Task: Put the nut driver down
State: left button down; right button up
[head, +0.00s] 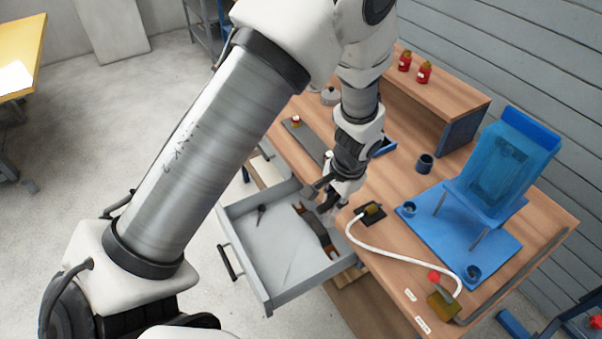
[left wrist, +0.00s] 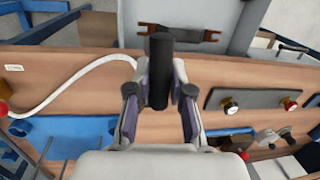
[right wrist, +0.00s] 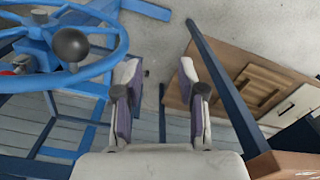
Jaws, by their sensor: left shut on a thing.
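The nut driver (left wrist: 158,72) shows in the left wrist view as a black cylindrical handle between my left fingers. My left gripper (left wrist: 160,75) is shut on it. In the head view my left gripper (head: 328,197) is above the table edge, beside the open grey drawer (head: 275,260). The nut driver's shaft is not clearly visible; the wrist and fingers hide much of it in the head view. My right gripper (right wrist: 160,75) is open and empty in the right wrist view, away from the table top.
The drawer holds a brown and black part (head: 316,230) and a small dark item (head: 262,212). On the wooden table (head: 395,265) are a blue fixture (head: 505,165), a dark cup (head: 425,163) and a white hose (head: 385,255). A blue handwheel (right wrist: 70,70) is near my right gripper.

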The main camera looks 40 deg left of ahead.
pick_arm(q)
jog(key=shift+m, duration=0.5)
jog(key=a+f+b, duration=0.1)
jog(key=f+b, duration=0.4)
jog(key=f, duration=0.1)
jog(key=a+f+b, duration=0.2)
jog(key=f+b, duration=0.3)
jog(key=f, duration=0.1)
jog(key=a+f+b, duration=0.2)
jog(key=f+b, duration=0.3)
jog(key=shift+w+a+f, duration=0.1)
jog(key=shift+w+f, duration=0.15)
jog(key=shift+f, duration=0.15)
jog(key=shift+f+b, duration=0.1)
jog(key=shift+b, duration=0.25)
jog(key=c, duration=1)
grip_release()
jog(key=shift+c, duration=0.2)
